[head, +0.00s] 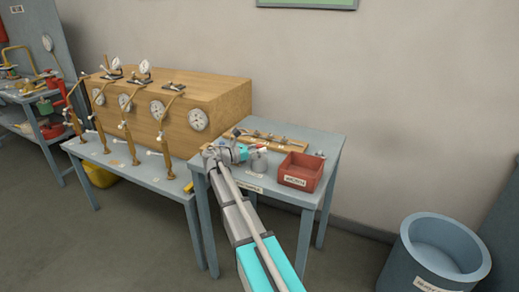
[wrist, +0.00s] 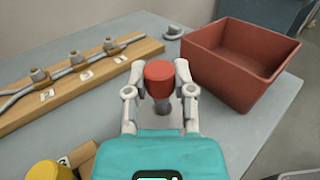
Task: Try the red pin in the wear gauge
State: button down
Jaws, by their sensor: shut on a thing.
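My gripper (wrist: 160,88) is shut on the red pin (wrist: 159,71), with one finger on each side of its red head. The pin's grey shank (wrist: 161,103) points down between the fingers. In the head view the pin's red head (head: 262,147) shows small at the end of my arm. A short grey cylinder (head: 258,161) stands on the small table beside my gripper; it may be the wear gauge, but I cannot read a label on it. The pin's lower end is hidden, so I cannot tell whether it touches anything.
A red open bin (head: 301,171) with a label stands right of my gripper; it looks empty in the wrist view (wrist: 236,62). A wooden board (wrist: 78,82) with a pipe, fittings and number tags lies to the left. A blue-grey drum (head: 435,255) stands on the floor at right.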

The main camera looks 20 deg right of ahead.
jog(key=shift+f+b, duration=0.8)
jog(key=shift+f, duration=0.05)
dwell(0.6)
jog(key=shift+r, duration=0.2)
dwell(0.7)
jog(key=shift+r+p, duration=3.7)
jog(key=shift+p, duration=0.2)
